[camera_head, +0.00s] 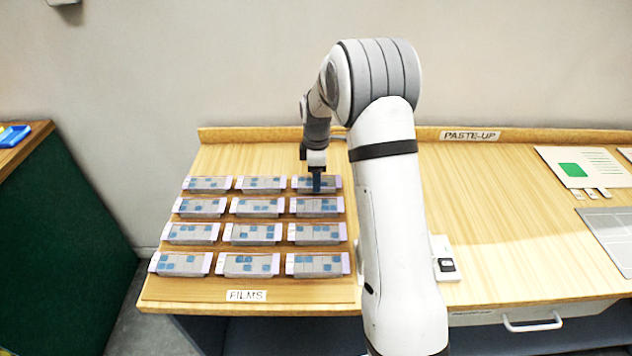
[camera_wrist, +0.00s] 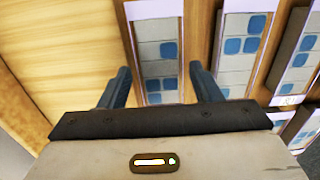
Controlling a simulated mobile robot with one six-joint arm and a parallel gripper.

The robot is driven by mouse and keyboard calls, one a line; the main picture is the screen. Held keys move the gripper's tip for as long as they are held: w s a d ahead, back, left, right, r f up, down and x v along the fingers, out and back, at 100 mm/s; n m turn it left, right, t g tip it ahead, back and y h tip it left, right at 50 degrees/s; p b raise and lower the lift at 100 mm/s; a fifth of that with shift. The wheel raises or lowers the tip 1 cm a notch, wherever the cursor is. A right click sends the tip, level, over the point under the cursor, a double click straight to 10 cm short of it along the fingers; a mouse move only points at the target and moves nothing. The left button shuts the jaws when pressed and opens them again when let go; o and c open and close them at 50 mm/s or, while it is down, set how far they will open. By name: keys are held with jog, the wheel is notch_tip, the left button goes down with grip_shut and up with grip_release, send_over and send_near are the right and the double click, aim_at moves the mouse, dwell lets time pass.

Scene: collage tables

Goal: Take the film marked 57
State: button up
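Several films with pale purple ends and blue squares lie in rows on the left of the table. The number 57 cannot be read on any of them, so I cannot tell which film bears it. My gripper (camera_head: 317,187) points down at the back right film (camera_head: 331,184). In the wrist view my gripper (camera_wrist: 160,70) is open, with one finger on each side of a film (camera_wrist: 152,32). Small gaps show between the fingers and this film's edges. The film's near end is hidden behind the gripper body.
Neighbouring films (camera_wrist: 243,42) lie close on the right in the wrist view. A FILMS label (camera_head: 246,296) sits at the table's front edge. A PASTE-UP label (camera_head: 470,135) is on the back rail (camera_head: 540,137). A small black-and-white device (camera_head: 446,265) stands beside my arm. The middle right tabletop is clear.

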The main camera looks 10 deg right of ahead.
jog(key=c, duration=0.7)
